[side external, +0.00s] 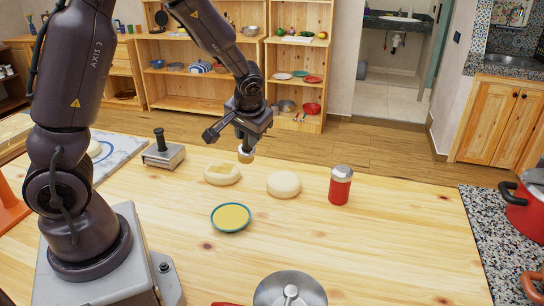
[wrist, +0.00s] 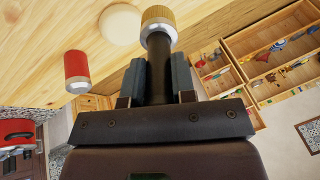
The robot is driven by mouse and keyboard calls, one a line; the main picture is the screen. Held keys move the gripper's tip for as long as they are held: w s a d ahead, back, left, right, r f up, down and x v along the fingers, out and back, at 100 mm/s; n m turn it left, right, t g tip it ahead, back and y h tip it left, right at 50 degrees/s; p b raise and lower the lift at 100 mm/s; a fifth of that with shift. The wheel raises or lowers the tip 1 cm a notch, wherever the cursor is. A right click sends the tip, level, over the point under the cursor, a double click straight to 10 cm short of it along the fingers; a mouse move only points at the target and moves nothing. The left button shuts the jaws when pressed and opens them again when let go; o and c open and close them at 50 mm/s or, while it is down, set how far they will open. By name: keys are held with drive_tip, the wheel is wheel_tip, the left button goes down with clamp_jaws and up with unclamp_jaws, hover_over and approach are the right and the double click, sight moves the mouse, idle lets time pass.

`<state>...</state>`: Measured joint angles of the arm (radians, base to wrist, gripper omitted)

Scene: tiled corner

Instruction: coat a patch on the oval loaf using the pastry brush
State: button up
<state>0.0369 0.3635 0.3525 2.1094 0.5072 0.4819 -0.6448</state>
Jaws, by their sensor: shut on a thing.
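My gripper (side external: 243,136) is shut on the pastry brush (side external: 246,154), bristles down, above the table. In the wrist view, the dark brush handle (wrist: 160,72) sits between my fingers, with a pale ferrule and tan bristles beyond. The oval loaf (side external: 223,178) lies below and left of the brush tip in the side view, with a yellowish patch on its top. The bristles look a little apart from it; the exact gap is unclear. A teal-rimmed bowl of yellow liquid (side external: 231,217) stands nearer the camera.
A round pale loaf (side external: 284,184) and a red shaker (side external: 340,186) stand to the right; the shaker also shows in the wrist view (wrist: 76,68). A grey block with a black knob (side external: 163,155) is left. The table's right part is clear.

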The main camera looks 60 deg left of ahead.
drive_tip(key=shift+s+a+r+n+g, duration=0.55)
drive_tip(key=shift+s+a+n, duration=0.5)
drive_tip(key=shift+a, duration=3.15)
drive_tip(key=shift+s+a+r+n+g, duration=0.55)
drive_tip(key=shift+s+a+n, duration=0.5)
drive_tip(key=shift+a, duration=3.1)
drive_tip(key=shift+w+f, duration=0.2)
drive_tip(key=shift+f, duration=1.85)
drive_tip(key=shift+r, duration=0.15)
drive_tip(key=f, duration=0.7)
drive_tip(key=shift+w+d+f, duration=0.2)
drive_tip(key=shift+d+f, duration=0.05)
drive_tip(key=shift+f, duration=0.05)
drive_tip(key=shift+w+d, duration=1.1)
drive_tip(key=shift+w, duration=0.15)
drive_tip(key=shift+s+a, duration=1.3)
drive_tip(key=shift+s, duration=0.2)
wheel_tip(320, 180, up, 8)
